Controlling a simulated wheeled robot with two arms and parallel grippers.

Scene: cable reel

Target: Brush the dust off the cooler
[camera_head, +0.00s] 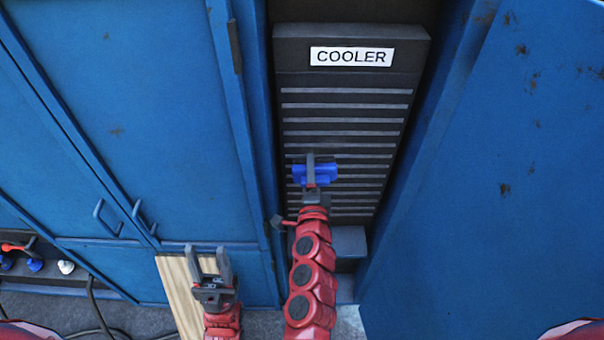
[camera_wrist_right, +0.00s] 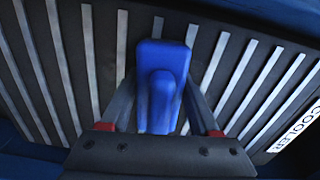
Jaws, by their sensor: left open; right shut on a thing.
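The cooler (camera_head: 292,62) is a tall dark panel with light horizontal slats and a white COOLER label, set between blue cabinets. It also fills the right wrist view (camera_wrist_right: 100,60). My right gripper (camera_head: 311,184) is shut on a blue brush (camera_head: 326,174), held in front of the lower middle slats. In the right wrist view the blue brush (camera_wrist_right: 162,85) sits between the fingers, and its bristles are hidden. I cannot tell whether it touches the slats. My left gripper (camera_head: 208,262) is open and empty, low and left of the cooler. No clear dust shows on the slats.
Blue cabinet doors (camera_head: 110,110) with handles stand at left, and a blue panel (camera_head: 500,180) at right. A wooden board (camera_head: 180,290) lies behind my left gripper. A dark box (camera_head: 348,241) is below the cooler. Cables and plugs (camera_head: 65,267) lie at lower left.

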